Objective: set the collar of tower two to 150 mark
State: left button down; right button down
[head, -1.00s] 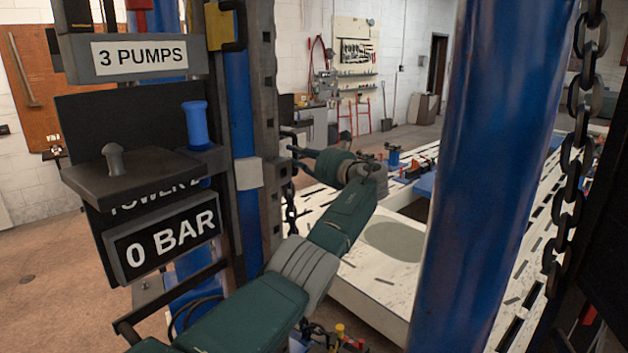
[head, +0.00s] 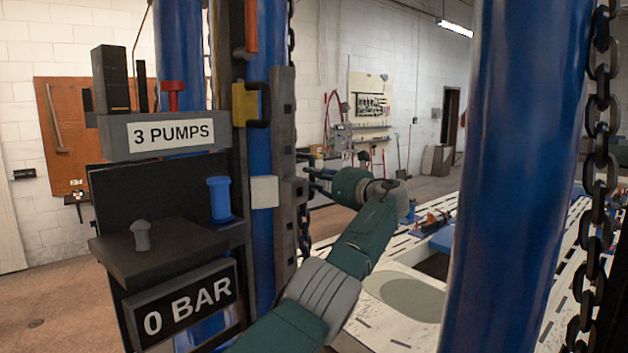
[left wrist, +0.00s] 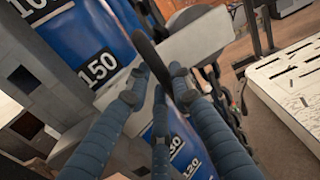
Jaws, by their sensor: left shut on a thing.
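The blue tower post (head: 261,240) stands left of centre in the head view, beside a dark notched rail (head: 283,160). A pale grey block (head: 264,191) sits on the post. A pale grey block (left wrist: 188,36) lies just beyond. My right gripper is out of view.
A "3 PUMPS" sign (head: 170,133), a shelf with a grey knob (head: 141,235) and a "0 BAR" sign (head: 188,304) are on the left. A thick blue column (head: 515,170) and a hanging chain (head: 598,150) stand at right. A slotted white bench (head: 415,295) lies behind.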

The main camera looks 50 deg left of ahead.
pick_arm(q)
jog(key=c, duration=1.5)
grip_release()
jog(key=d, duration=1.2)
jog(key=shift+s, duration=0.4)
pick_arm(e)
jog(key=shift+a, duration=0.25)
pick_arm(q)
jog(key=shift+f, duration=0.15)
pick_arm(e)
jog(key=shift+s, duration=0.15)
